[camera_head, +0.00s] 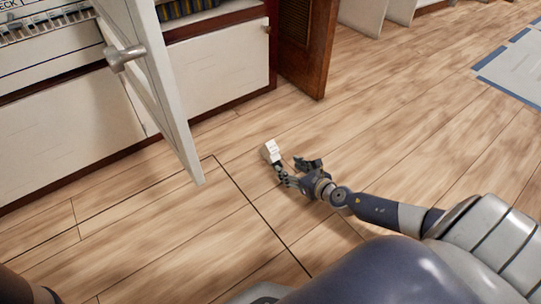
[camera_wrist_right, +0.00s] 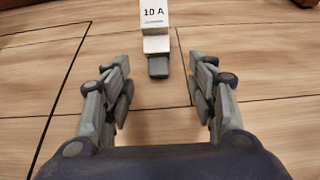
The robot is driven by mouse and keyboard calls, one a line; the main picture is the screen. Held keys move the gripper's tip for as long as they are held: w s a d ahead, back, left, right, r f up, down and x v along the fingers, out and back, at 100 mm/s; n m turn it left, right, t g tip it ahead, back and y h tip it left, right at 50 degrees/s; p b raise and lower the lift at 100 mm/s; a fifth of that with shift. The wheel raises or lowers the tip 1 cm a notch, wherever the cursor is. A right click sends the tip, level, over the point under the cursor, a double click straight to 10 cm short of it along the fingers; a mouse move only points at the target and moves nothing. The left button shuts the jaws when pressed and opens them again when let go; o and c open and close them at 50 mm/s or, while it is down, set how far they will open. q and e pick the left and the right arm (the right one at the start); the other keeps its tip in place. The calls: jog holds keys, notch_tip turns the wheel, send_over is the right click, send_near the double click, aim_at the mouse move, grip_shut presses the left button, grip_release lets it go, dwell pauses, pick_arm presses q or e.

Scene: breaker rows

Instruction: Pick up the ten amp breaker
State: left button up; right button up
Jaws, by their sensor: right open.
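The ten amp breaker (camera_head: 271,150) is a small white block on the wooden floor. In the right wrist view the breaker (camera_wrist_right: 154,22) shows a "10 A" label, a stepped white front and a dark grey toggle pointing at me; its top is cut off by the frame edge. My right gripper (camera_head: 292,168) is open just short of the breaker, low over the floor. My left gripper is not in view.
An open white cabinet door (camera_head: 150,85) with a round knob (camera_head: 124,57) hangs at the left. Behind it stands a white cabinet (camera_head: 215,72) with dark red trim. A brown wooden door (camera_head: 305,45) stands beyond. The floor around the breaker is clear.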

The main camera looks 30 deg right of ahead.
aim_at(277, 161)
jog(key=shift+x, duration=0.9)
jog(key=b+x, duration=0.2)
jog(key=x, duration=0.1)
jog(key=shift+w+a+f, duration=0.1)
jog(key=shift+w+a, duration=0.1)
jog(key=shift+w, duration=0.2)
jog(key=shift+w+f+b, duration=0.15)
jog(key=shift+w+b, duration=0.25)
jog(key=shift+w, duration=0.15)
grip_shut()
